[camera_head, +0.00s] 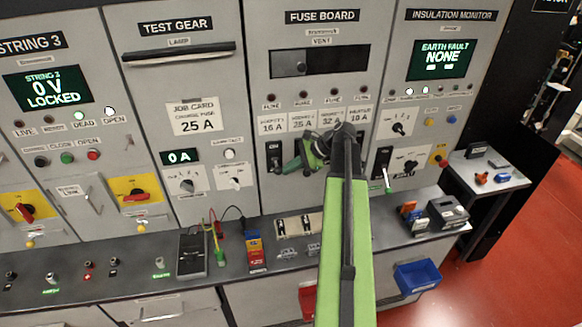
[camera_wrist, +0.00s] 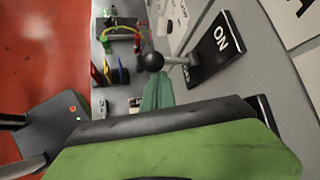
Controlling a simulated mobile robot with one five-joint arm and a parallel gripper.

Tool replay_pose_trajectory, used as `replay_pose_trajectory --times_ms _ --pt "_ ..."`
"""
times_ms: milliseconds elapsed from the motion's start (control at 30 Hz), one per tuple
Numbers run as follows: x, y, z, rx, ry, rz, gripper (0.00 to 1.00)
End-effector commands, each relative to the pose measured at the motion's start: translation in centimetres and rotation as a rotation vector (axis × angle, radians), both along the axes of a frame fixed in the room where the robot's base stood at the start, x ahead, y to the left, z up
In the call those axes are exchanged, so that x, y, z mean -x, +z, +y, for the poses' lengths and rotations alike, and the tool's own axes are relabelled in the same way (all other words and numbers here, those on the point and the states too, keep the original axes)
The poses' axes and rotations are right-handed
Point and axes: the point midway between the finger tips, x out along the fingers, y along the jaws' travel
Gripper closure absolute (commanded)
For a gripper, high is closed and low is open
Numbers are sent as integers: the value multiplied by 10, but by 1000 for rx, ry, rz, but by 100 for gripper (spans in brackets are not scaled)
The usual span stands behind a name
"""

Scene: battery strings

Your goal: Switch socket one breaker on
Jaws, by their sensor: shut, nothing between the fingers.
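A black breaker plate (camera_head: 274,155) sits low on the left of the fuse board. In the wrist view the plate (camera_wrist: 222,38) reads ON at its upper right end. Its lever has a dark ball knob (camera_wrist: 152,61) and leans away from ON, towards the bench side. My gripper (camera_head: 290,164) is shut and empty, just right of the plate in the head view. In the wrist view its teal fingertip (camera_wrist: 158,92) lies close to the knob; I cannot tell whether they touch. My gripper hides part of the board.
Another black breaker plate with a pale green-tipped lever (camera_head: 382,165) is to the right. A bench (camera_head: 150,283) runs below the panels with a meter (camera_head: 193,254) and coloured blocks (camera_head: 257,252). A blue bin (camera_head: 417,277) hangs at its front right. Red floor is clear at right.

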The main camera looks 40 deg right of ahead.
Motion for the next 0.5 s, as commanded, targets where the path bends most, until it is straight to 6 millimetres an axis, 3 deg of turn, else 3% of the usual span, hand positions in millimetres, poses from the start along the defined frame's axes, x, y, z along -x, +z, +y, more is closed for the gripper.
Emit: replay_pose_trajectory --times_ms 500 --pt "-8 20 7 -3 14 -3 100"
